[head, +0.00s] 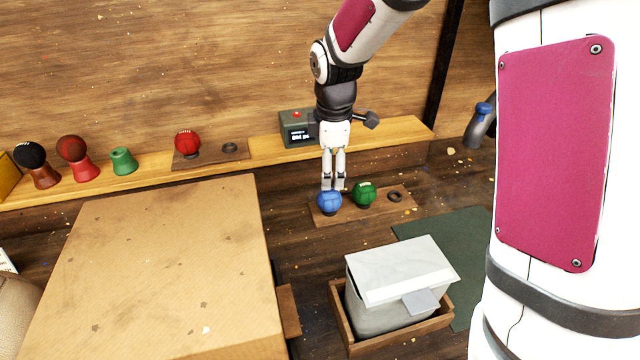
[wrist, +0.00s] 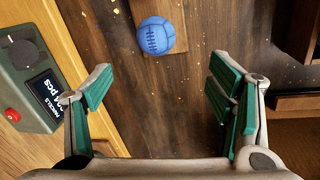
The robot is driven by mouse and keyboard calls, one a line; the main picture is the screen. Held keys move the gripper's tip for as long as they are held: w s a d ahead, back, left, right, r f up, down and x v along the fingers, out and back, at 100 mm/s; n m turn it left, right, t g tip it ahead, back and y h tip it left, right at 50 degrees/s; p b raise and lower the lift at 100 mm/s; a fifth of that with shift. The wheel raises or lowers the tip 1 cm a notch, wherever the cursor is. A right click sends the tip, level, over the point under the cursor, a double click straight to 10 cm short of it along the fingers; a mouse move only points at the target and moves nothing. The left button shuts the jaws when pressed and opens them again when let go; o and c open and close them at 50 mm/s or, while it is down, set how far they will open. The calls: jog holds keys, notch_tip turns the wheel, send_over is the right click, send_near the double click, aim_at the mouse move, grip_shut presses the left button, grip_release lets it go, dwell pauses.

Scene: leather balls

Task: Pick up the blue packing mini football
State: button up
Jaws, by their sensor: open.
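The blue mini football (head: 329,202) sits on a low wooden board (head: 378,214) on the dark floor, left of a green ball (head: 364,194). My gripper (head: 333,186) points down above or just behind it in the head view. The green ball does not show in the wrist view.
A grey device with a display (head: 298,129) stands on the wooden ledge behind my gripper. A red ball (head: 187,142) and several coloured stands are farther left on the ledge. A large cardboard box (head: 160,260) and a grey bin (head: 400,285) stand nearer.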

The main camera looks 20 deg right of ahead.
aim_at(330, 192)
jog(key=f, duration=0.3)
jog(key=w+f, duration=0.1)
jog(key=f, duration=0.4)
jog(key=shift+w+d+f, duration=0.1)
jog(key=shift+w+f, duration=0.25)
jog(key=shift+w, duration=0.05)
jog(key=shift+w+d+f+p, duration=0.15)
jog(key=shift+w+f, duration=0.1)
jog(key=shift+f, duration=0.6)
jog(key=shift+w+d+f+p, duration=0.1)
jog(key=shift+w+f, duration=0.1)
jog(key=shift+f, duration=0.6)
jog(key=shift+w+d+f+p, duration=0.15)
jog(key=shift+w+f, duration=0.1)
jog(key=shift+f, duration=0.6)
jog(key=shift+c, duration=0.2)
jog(key=c, duration=1.3)
